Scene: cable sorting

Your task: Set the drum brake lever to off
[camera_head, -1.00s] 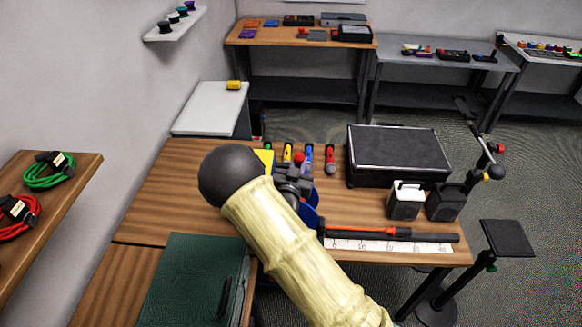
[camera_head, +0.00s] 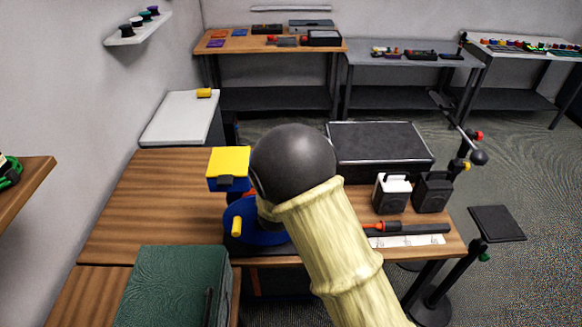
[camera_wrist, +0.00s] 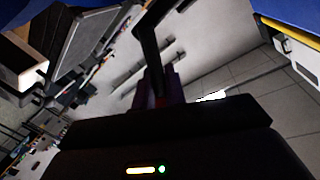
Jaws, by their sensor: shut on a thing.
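The blue cable drum (camera_head: 258,232) stands at the table's front edge in the head view, with a yellow crank knob (camera_head: 236,227) facing me. A small red-orange part shows above it, partly behind my arm. My arm hides the rest of the drum and my gripper in the head view. A black bent bar (camera_wrist: 148,45) rises beyond the fingers. The lever's setting cannot be read.
A yellow-topped blue box (camera_head: 229,162) stands behind the drum. A green case (camera_head: 170,285) is at the front left. A black case (camera_head: 380,148), white canister (camera_head: 391,193) and black canister (camera_head: 432,192) stand to the right. The left tabletop (camera_head: 150,200) is clear.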

